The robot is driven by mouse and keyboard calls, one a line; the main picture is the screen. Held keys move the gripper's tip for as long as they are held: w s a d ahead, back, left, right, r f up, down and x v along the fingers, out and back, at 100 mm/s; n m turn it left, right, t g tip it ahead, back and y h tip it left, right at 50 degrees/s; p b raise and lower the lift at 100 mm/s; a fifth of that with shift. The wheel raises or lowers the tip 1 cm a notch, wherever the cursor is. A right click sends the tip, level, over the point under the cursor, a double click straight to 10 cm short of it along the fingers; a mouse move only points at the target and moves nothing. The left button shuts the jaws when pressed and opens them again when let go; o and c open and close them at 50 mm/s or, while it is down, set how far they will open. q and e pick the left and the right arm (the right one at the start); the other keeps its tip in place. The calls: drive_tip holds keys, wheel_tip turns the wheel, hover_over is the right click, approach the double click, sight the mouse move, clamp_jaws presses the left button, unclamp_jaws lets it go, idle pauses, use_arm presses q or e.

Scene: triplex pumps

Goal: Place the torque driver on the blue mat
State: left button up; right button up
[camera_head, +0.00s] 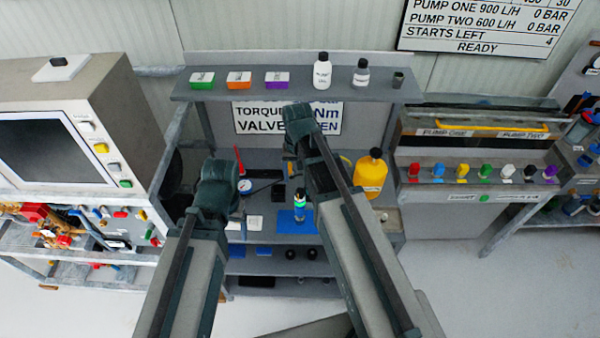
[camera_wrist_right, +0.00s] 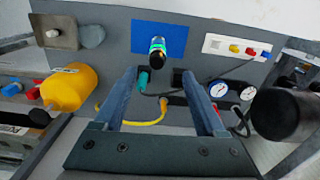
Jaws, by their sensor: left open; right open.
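The blue mat (camera_head: 287,227) lies on the bench's work surface; it also shows in the right wrist view (camera_wrist_right: 143,36).
A yellow bottle (camera_head: 370,174) stands right of the mat. Gauges (camera_wrist_right: 218,89), a yellow cable (camera_wrist_right: 145,123) and a white block with coloured knobs (camera_wrist_right: 236,47) are near the tool. Small boxes and bottles stand on the upper shelf (camera_head: 300,92).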

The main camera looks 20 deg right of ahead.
drive_tip(key=s+a+n+h, duration=0.1)
drive_tip(key=s+a+n, duration=0.5)
drive_tip(key=s+a, duration=0.4)
drive_tip(key=s, duration=0.3)
drive_tip(key=shift+s+n, duration=0.3)
drive_tip(key=shift+s, duration=0.05)
wheel_tip(320, 180, down, 8)
drive_tip(key=b, duration=0.8)
drive_tip(key=shift+f, duration=0.15)
